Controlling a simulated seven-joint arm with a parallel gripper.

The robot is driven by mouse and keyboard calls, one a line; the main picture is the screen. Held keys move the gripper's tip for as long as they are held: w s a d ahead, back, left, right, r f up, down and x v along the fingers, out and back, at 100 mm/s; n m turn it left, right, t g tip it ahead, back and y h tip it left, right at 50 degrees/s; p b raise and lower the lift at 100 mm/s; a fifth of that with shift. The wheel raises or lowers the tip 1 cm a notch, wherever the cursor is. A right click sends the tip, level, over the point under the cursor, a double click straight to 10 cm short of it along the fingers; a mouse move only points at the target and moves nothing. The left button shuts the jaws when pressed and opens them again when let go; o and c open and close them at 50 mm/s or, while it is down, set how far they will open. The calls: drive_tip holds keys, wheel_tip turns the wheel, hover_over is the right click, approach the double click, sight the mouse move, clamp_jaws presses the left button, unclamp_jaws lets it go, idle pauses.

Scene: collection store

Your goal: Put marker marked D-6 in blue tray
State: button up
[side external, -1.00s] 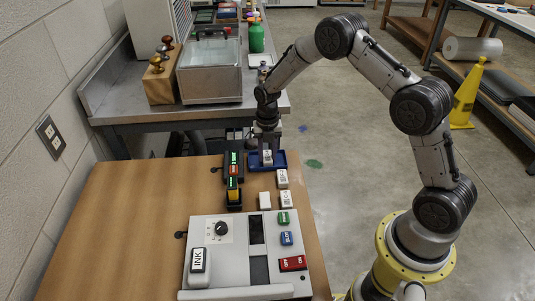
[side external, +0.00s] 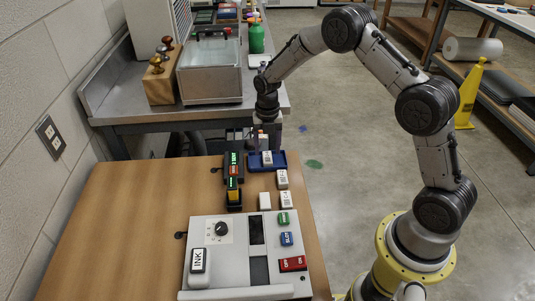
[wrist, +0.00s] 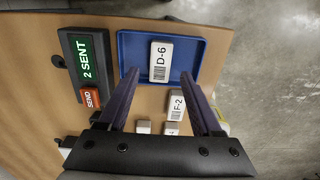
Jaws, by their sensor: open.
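The white marker labelled D-6 (wrist: 160,62) lies inside the blue tray (wrist: 128,44), shown in the wrist view. In the side external view the marker (side external: 267,159) rests in the blue tray (side external: 281,161) at the far right of the wooden table. My gripper (wrist: 157,78) is open and empty, its two fingers apart on either side of the marker in the wrist view. In the side external view my gripper (side external: 264,138) is raised above the tray, clear of the marker.
A marker labelled F-2 (wrist: 177,104) and other white blocks (side external: 265,200) stand in front of the tray. A device reading "2 SENT" (wrist: 93,58) with a red SEND button (wrist: 91,98) is left of it. A control box (side external: 205,265) with buttons fills the front of the table.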

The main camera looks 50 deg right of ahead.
wheel_tip(320, 180, up, 9)
wheel_tip(320, 180, up, 8)
drive_tip(key=m+t, duration=0.1)
drive_tip(key=m, duration=0.4)
hover_over(267, 158)
drive_tip(key=s+a, duration=0.2)
drive_tip(key=s, duration=0.3)
drive_tip(key=s+a+r+m+t, duration=0.2)
drive_tip(key=s+r+m, duration=0.5)
drive_tip(key=s, duration=0.1)
drive_tip(key=s+a+m+t, duration=0.1)
drive_tip(key=s+m, duration=0.6)
drive_tip(key=s, duration=0.2)
drive_tip(key=s+a+r+m+t, duration=0.1)
drive_tip(key=s+a+m, duration=0.1)
drive_tip(key=s+m, duration=0.6)
drive_tip(key=shift+s+r+t, duration=0.25)
drive_tip(key=shift+s+t, duration=0.05)
drive_tip(key=shift+s, duration=0.5)
